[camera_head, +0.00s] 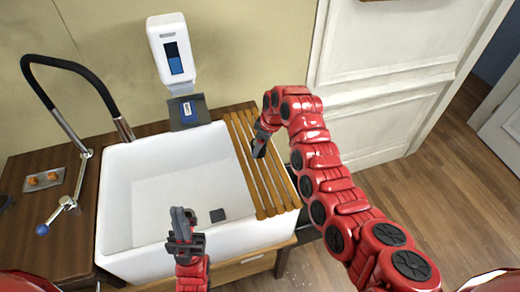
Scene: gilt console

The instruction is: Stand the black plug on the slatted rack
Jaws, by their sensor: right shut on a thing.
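The slatted rack (266,183) is a set of light wooden slats lying across the right side of the white sink (128,232). My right gripper (259,149) points down over the rack's upper middle, shut on a small dark thing at its tips. I take it for the black plug, though it is hard to separate from the dark fingers. Whether it touches the slats I cannot tell. My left gripper (181,218) points up over the front of the sink. Its finger gap is unclear.
The rack's front slats are clear.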

